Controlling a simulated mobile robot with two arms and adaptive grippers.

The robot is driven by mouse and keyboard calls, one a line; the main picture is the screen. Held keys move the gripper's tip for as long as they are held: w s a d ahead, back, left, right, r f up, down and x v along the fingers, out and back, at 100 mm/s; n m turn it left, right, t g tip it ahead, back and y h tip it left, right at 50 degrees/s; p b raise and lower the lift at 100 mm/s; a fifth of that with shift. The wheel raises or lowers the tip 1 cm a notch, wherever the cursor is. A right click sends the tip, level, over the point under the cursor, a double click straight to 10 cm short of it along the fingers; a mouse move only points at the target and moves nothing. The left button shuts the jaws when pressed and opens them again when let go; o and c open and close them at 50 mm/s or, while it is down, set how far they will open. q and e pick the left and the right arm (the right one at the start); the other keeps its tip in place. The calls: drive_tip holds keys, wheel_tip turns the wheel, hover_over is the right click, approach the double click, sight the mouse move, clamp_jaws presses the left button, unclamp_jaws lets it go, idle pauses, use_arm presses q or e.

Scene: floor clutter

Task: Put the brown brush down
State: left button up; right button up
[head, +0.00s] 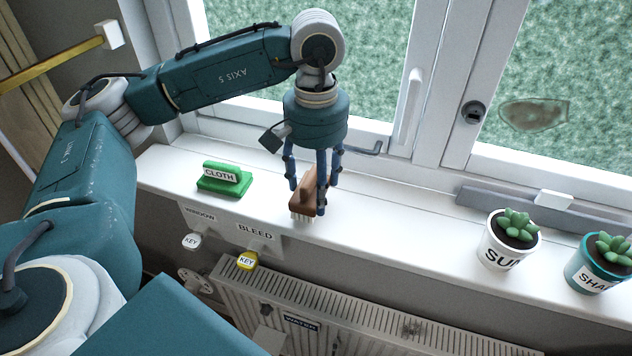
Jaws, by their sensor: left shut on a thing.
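The brown brush (303,201) has a brown wooden body and pale bristles pointing down. It is at the middle of the white window sill (400,222). My left gripper (319,196) points down from above and is shut on the brush, with blue fingers around it. The fingers hide part of the brush. The bristles are at or just above the sill; I cannot tell whether they touch. My right gripper is not in view.
Potted succulents (510,245) (597,270) stand at the right. A radiator (370,310) and key tags (246,261) are below. A window handle (408,112) is behind. The sill between brush and pots is clear.

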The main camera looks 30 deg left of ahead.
use_arm(q)
drive_tip(key=shift+f, duration=0.55)
drive_tip(key=o, duration=1.3)
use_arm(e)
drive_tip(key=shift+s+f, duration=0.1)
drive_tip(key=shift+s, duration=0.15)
use_arm(q)
wheel_tip(320, 180, up, 6)
drive_tip(key=b, duration=0.2)
drive_tip(key=shift+w+f+b, duration=0.1)
drive_tip(key=shift+f+b, duration=0.1)
drive_tip(key=shift+b, duration=0.15)
wheel_tip(320, 180, up, 7)
drive_tip(key=shift+p, duration=0.35)
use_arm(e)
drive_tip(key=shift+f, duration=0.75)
use_arm(q)
drive_tip(key=shift+f, duration=0.15)
